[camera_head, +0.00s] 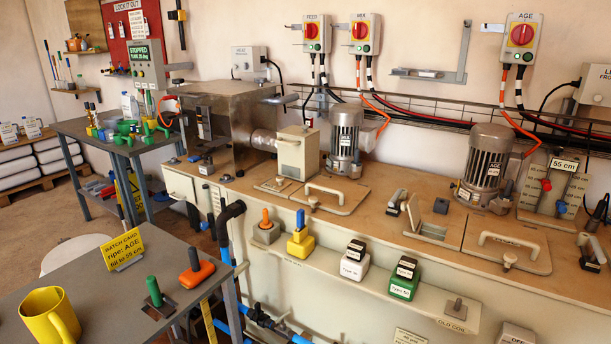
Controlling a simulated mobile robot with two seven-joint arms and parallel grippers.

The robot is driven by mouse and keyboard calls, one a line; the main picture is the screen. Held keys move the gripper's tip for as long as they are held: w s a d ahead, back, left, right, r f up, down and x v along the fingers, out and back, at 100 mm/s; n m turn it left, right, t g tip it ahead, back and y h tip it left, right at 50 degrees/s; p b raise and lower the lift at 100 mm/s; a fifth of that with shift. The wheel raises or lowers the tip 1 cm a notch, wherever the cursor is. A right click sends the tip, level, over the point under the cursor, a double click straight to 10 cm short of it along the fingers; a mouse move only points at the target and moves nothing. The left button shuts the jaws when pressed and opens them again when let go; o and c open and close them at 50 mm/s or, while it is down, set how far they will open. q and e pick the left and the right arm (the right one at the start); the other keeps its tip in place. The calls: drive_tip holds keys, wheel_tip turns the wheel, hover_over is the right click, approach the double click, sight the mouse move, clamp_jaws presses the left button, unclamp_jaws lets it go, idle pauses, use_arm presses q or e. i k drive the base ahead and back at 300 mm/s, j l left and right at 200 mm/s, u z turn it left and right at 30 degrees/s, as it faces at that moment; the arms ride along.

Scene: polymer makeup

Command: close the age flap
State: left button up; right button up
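The AGE motor (486,163) stands on the long bench at the right, below the wall switch labelled AGE (520,38). In front of the motor lies a pale lid with a loop handle (508,240). A dark-gripped lever (594,214) stands at the far right edge, close to the 55 cm board (563,165). Neither of my grippers is in view.
A lower ledge along the bench front holds a yellow block (300,240), a white container (354,262) and a green one (405,280).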

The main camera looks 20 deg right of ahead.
sight(412, 205)
drive_tip(key=i+j+z, duration=0.1)
drive_tip(key=z, duration=1.55)
